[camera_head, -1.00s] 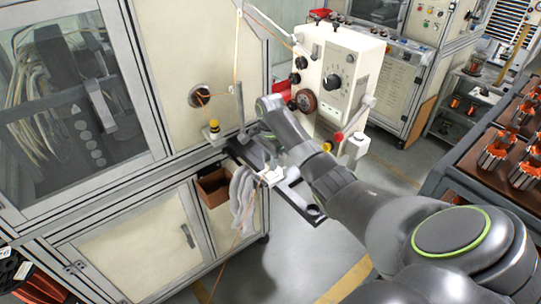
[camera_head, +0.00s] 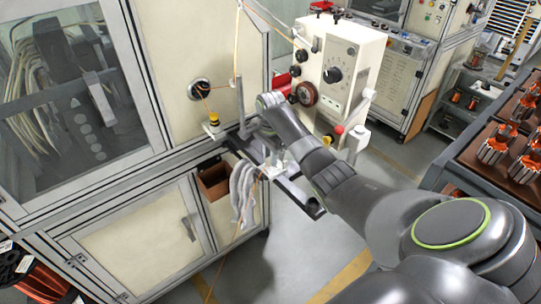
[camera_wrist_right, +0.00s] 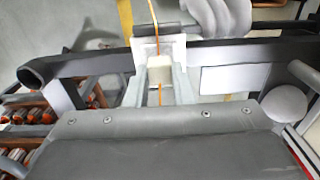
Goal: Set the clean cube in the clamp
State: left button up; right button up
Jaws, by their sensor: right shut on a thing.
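In the right wrist view a small cream cube (camera_wrist_right: 159,73) sits between the fingers of my right gripper (camera_wrist_right: 159,88), which is shut on it. An orange wire runs above and below the cube. A white bracket, seemingly the clamp (camera_wrist_right: 143,50), is right at the cube's far side, on a dark bar (camera_wrist_right: 95,64). I cannot tell whether the cube is seated in it. In the head view the white clamp (camera_head: 272,171) shows beside my right arm, which hides most of the gripper and the cube. My left gripper is not in view.
A cream control box (camera_head: 345,75) with dials stands behind the arm. Grey gloves (camera_head: 243,190) hang at the machine's edge beside a brown bin (camera_head: 212,186). A cart with orange-and-silver armatures (camera_head: 496,145) stands at right. The floor between is clear.

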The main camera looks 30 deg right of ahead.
jog(key=shift+f, duration=0.3)
jog(key=shift+f, duration=0.4)
jog(key=shift+f, duration=0.2)
jog(key=o, duration=1)
